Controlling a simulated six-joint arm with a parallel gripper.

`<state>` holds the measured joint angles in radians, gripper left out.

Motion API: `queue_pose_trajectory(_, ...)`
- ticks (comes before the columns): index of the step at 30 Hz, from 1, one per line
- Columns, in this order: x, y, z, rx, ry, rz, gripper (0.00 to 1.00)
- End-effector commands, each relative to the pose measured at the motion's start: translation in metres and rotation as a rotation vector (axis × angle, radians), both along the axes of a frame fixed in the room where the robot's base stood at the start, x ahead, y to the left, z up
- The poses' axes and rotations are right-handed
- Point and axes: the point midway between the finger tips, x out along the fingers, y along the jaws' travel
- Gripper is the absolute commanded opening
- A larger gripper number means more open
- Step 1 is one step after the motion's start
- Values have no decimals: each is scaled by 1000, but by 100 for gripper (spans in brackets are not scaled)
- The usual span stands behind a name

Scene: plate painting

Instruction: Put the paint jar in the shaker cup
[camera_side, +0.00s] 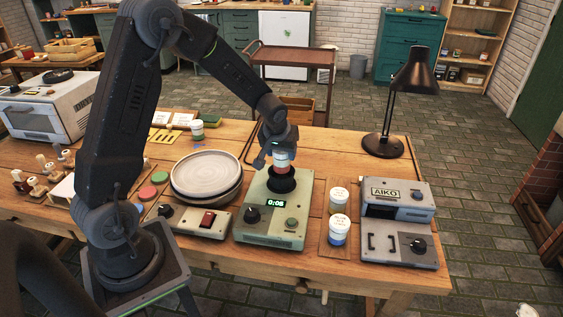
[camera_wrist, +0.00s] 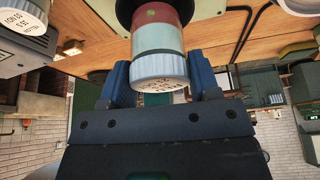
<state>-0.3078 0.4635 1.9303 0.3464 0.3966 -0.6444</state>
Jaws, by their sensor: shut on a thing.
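My gripper (camera_wrist: 163,85) is shut on a paint jar (camera_wrist: 158,42) with a white ribbed lid and a red lower band. In the side view the jar (camera_side: 281,160) is upright, right over the black shaker cup (camera_side: 281,180) on the green-grey shaker machine (camera_side: 254,222). The jar's lower end is at the cup's mouth; I cannot tell how far inside it sits. The machine's display reads 0:06. My gripper (camera_side: 281,150) hides part of the jar's top in the side view.
Two white-lidded jars (camera_side: 339,228) stand right of the shaker, beside a grey AIKO box (camera_side: 398,222). A plate on a turntable (camera_side: 206,172) is to the left. A dark desk lamp (camera_side: 383,144) stands at the back right. Another jar (camera_side: 197,130) stands at the back.

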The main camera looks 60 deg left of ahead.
Motion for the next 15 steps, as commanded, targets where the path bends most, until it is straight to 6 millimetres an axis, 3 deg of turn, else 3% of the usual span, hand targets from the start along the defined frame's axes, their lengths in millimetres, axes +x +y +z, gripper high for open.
queue_pose_trajectory(7,0,0,-34,0,3,-1,26)
queue_pose_trajectory(15,0,0,-38,0,0,-1,26)
